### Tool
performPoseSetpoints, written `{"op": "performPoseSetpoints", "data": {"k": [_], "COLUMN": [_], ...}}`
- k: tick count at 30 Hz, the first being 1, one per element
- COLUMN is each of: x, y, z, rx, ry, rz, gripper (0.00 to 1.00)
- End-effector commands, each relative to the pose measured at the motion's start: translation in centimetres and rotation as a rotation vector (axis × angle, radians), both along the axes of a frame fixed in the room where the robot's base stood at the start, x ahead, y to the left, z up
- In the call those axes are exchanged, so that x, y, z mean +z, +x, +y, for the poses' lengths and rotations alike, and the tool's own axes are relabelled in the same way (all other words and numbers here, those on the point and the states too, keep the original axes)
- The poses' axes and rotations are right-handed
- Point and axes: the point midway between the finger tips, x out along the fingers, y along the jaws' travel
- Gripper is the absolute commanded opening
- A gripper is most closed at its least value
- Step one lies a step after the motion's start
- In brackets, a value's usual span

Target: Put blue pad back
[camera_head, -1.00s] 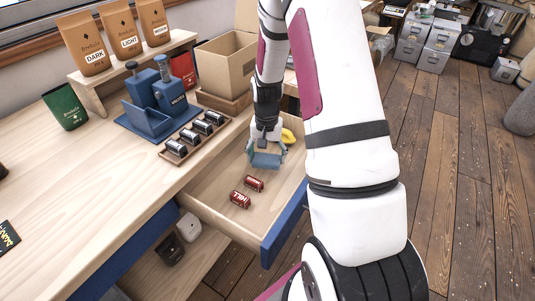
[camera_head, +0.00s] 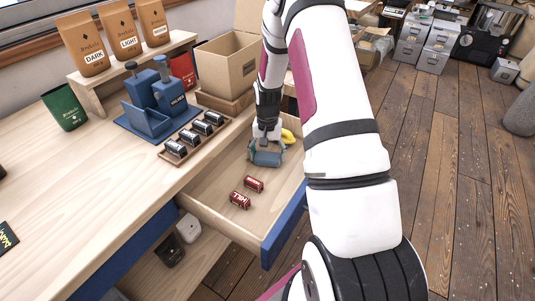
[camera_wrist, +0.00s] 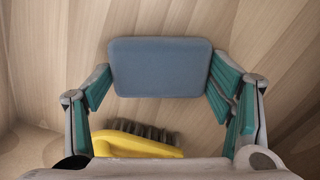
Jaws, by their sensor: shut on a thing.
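The blue pad (camera_wrist: 160,68) is a flat, rounded rectangle lying across the span between my fingertips in the wrist view. My gripper (camera_wrist: 160,85) is shut on it, with a teal-lined finger at each short side. In the head view my gripper (camera_head: 267,147) points down inside the open drawer (camera_head: 220,205), and the pad (camera_head: 267,159) shows at its tips. The drawer has a pale wood floor and a blue front. I cannot tell whether the pad touches the floor.
A yellow brush (camera_wrist: 140,146) lies in the drawer close to my gripper. A wooden tray of dark cans (camera_head: 172,156) and a blue stand (camera_head: 150,125) are on the counter. A cardboard box (camera_head: 228,62) stands behind.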

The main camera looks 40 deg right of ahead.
Motion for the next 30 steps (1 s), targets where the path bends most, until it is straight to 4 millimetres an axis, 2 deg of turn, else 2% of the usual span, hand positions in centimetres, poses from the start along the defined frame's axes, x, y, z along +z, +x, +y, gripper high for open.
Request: {"op": "performPoseSetpoints", "data": {"k": [2,3,5,15,19,23,30], "x": [-0.3,-0.3,-0.2,-0.1,0.8,2.8,7.9], "y": [0.0,0.0,0.0,0.0,0.0,0.0,0.0], "z": [0.0,0.0,0.0,0.0,0.0,0.0,0.0], "rx": [0.000,0.000,0.000,0.000,0.000,0.000,0.000], "ry": [0.001,0.001,0.001,0.001,-0.001,-0.002,-0.002], "rz": [0.001,0.001,0.001,0.001,-0.001,-0.003,-0.003], "gripper": [0.48,0.83,0.94,0.94,0.94,0.94,0.94]}}
